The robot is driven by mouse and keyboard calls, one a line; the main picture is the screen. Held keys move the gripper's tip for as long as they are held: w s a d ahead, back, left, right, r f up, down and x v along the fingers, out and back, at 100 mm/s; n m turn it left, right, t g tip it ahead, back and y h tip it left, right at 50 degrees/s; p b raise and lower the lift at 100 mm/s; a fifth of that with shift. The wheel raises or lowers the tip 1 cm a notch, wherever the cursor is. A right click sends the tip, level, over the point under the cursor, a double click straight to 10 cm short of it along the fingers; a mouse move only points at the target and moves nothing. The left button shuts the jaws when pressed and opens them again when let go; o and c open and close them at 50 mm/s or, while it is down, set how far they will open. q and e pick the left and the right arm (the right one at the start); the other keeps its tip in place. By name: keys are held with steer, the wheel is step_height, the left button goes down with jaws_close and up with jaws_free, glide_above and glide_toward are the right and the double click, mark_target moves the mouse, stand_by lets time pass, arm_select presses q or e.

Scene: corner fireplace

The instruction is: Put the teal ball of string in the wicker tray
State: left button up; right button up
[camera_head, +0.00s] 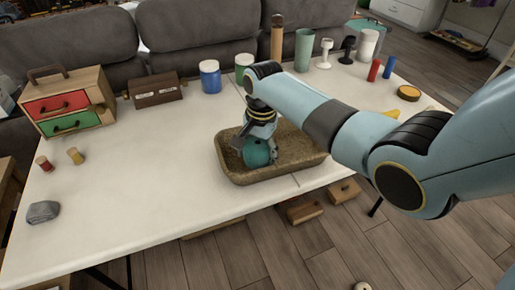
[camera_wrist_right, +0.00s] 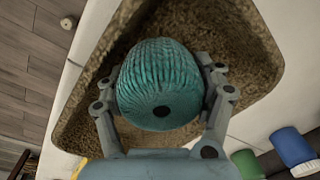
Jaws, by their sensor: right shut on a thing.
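The teal ball of string (camera_head: 257,152) is between the fingers of my right gripper (camera_head: 259,148), inside the outline of the wicker tray (camera_head: 290,174). The right gripper is shut on the ball. In the right wrist view the ball (camera_wrist_right: 160,85) sits between both fingers (camera_wrist_right: 163,98), with the brown woven tray (camera_wrist_right: 245,40) behind and around it. I cannot tell whether the ball touches the tray floor. The tray stands near the front edge of the white table. My left gripper is not in view.
A small chest (camera_head: 66,103) with red and green drawers stands at the left. Blue (camera_head: 210,77) and green jars and several taller vessels line the back. A grey object (camera_head: 43,212) lies front left.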

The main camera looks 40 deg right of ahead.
steer(key=shift+f, duration=0.2)
steer(key=o, duration=1.4)
steer(key=shift+c, duration=0.2)
steer(key=shift+r, duration=0.25)
steer(key=r, duration=1.1)
steer(key=shift+s+d+r, duration=0.15)
steer(key=shift+s+r, duration=0.1)
steer(key=shift+s, duration=0.1)
